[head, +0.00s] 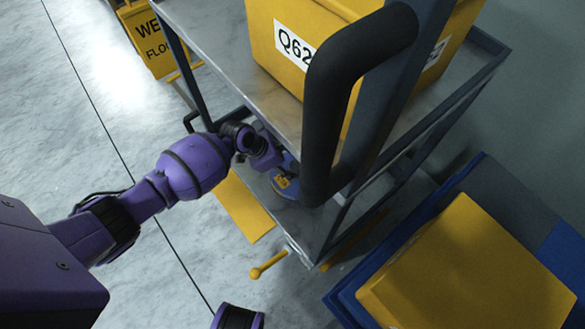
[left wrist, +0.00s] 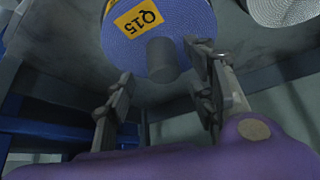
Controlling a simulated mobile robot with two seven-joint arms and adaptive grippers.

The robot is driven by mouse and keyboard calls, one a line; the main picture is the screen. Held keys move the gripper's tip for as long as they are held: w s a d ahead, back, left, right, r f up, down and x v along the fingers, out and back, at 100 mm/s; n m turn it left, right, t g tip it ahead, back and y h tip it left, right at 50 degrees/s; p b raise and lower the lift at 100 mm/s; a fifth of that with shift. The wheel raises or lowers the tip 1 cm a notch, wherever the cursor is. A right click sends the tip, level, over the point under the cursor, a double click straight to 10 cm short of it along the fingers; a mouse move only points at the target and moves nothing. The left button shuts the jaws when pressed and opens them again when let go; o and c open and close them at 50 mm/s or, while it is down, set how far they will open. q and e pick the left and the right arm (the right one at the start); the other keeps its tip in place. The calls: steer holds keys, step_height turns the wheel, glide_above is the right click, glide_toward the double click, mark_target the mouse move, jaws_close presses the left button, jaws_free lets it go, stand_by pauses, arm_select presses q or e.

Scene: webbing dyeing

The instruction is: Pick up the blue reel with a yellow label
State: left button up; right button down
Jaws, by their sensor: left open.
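The blue reel (head: 289,190) with a yellow label lies on the lower shelf of the cart, partly hidden by the black handle and my gripper. In the left wrist view the blue reel (left wrist: 190,40) is close, with its yellow label reading Q15 and a grey round hub at its middle. My left gripper (head: 272,163) reaches in under the upper shelf beside the reel. In the left wrist view my left gripper (left wrist: 160,75) is open, its fingers on either side of the hub; contact cannot be told. My right gripper is not in view.
A white-grey reel (left wrist: 285,10) lies right of the blue one. The cart's upper shelf (head: 225,60) overhangs, carrying a yellow bin (head: 272,65) labelled Q62. A yellow box (head: 470,270) stands at lower right. A yellow floor sign (head: 152,45) stands behind the cart.

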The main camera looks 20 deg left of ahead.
mark_target(293, 166)
arm_select(q)
steer(key=b+x, duration=0.1)
steer(key=x, duration=0.3)
steer(key=shift+w+b, duration=0.1)
steer(key=shift+b, duration=0.25)
steer(key=shift+w+r, duration=0.1)
steer(key=shift+c, duration=0.4)
jaws_close()
